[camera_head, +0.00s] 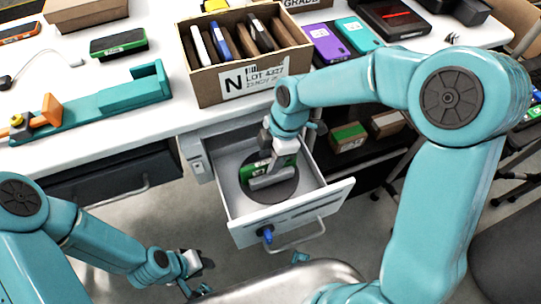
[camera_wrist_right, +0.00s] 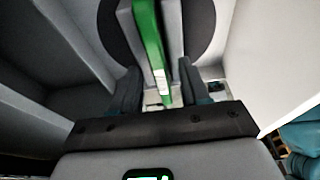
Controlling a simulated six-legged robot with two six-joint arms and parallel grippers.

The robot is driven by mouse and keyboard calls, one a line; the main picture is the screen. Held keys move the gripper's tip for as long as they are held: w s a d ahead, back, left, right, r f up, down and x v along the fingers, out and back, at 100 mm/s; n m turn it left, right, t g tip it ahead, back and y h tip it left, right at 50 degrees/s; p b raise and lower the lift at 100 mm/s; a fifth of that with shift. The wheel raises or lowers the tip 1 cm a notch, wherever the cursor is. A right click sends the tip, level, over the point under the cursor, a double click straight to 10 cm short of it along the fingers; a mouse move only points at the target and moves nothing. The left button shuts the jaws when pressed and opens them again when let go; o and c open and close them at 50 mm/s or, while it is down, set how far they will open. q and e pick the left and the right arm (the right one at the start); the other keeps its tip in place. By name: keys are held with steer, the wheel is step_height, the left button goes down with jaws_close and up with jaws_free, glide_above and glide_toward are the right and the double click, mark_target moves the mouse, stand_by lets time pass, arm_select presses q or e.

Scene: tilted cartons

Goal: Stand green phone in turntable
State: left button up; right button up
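The green phone (camera_head: 284,161) is on edge at the dark round turntable (camera_head: 288,188) in the open drawer. In the right wrist view the phone (camera_wrist_right: 150,45) stands upright beside grey upright walls on the turntable (camera_wrist_right: 200,25). My right gripper (camera_head: 270,160) reaches down over it. In the wrist view its fingers (camera_wrist_right: 158,90) are on both sides of the phone, with gaps visible, so it looks open around it. The phone's lower edge is hidden. My left gripper (camera_head: 205,276) is empty and open, low in front of the drawer.
The drawer (camera_head: 238,205) has raised walls close around the turntable. A carton (camera_head: 230,85) with several upright items stands on the desk above. Another green-edged phone (camera_head: 118,42), a teal holder (camera_head: 105,108), and purple (camera_head: 326,44) and teal (camera_head: 358,35) boxes lie on the desk.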

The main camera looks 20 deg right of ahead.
steer(key=p+v, duration=0.3)
steer(key=v, duration=1.3)
steer(key=shift+r, duration=0.15)
steer(key=shift+s+d, duration=0.1)
steer(key=shift+d, duration=0.05)
step_height(320, 180, up, 7)
steer(key=p, duration=0.6)
